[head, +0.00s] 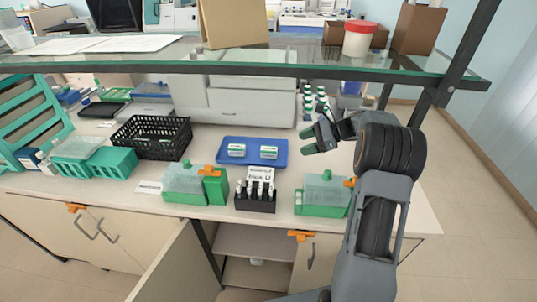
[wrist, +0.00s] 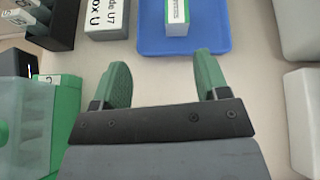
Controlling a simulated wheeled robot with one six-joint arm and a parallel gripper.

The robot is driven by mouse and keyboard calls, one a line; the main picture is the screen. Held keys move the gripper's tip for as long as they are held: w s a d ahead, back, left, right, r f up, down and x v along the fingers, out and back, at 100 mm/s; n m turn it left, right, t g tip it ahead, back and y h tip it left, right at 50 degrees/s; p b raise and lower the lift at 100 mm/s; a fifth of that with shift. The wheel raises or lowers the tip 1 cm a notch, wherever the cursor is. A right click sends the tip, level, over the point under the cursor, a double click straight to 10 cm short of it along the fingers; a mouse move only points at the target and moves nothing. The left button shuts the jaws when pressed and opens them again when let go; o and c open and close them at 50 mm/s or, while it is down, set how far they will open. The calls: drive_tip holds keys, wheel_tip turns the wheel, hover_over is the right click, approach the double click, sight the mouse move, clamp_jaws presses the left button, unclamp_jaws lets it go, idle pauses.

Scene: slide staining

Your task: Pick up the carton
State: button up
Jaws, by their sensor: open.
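Two small white-and-green cartons lie on the blue tray (head: 252,160): a left one (head: 237,150) and a right one (head: 268,152). I cannot tell which one the task means. One carton (wrist: 178,14) shows at the top of the wrist view on the blue tray (wrist: 150,42), cut off by the frame. My gripper (head: 316,141) is to the right of the tray, above the bench. In the wrist view my gripper (wrist: 161,68) has its green fingers spread, with nothing between them. The carton lies beyond the fingertips, apart from them.
A black vial rack (head: 255,204) and a labelled grey box (head: 261,174) stand in front of the tray. Green-based containers (head: 185,190) (head: 322,208) flank the rack. A black basket (head: 152,138) is at left. A glass shelf (head: 190,66) spans above. Bench under my gripper is clear.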

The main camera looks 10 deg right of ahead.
sight(275, 149)
drive_tip(key=shift+w+d+f+m+y, duration=0.3)
drive_tip(key=shift+w+d+f+m, duration=0.3)
drive_tip(key=shift+d, duration=0.25)
drive_tip(key=shift+w+a+f+t, duration=0.15)
drive_tip(key=shift+w+a+t, duration=0.1)
drive_tip(key=shift+t, duration=0.15)
drive_tip(key=x, duration=0.7)
drive_tip(key=shift+w+a, duration=0.15)
drive_tip(key=shift+a, duration=0.05)
drive_tip(key=shift+p+x, duration=0.6)
drive_tip(key=shift+x, duration=2.1)
drive_tip(key=shift+r, duration=0.25)
drive_tip(key=shift+c, duration=0.3)
drive_tip(key=c, duration=0.9)
drive_tip(key=shift+c, duration=0.2)
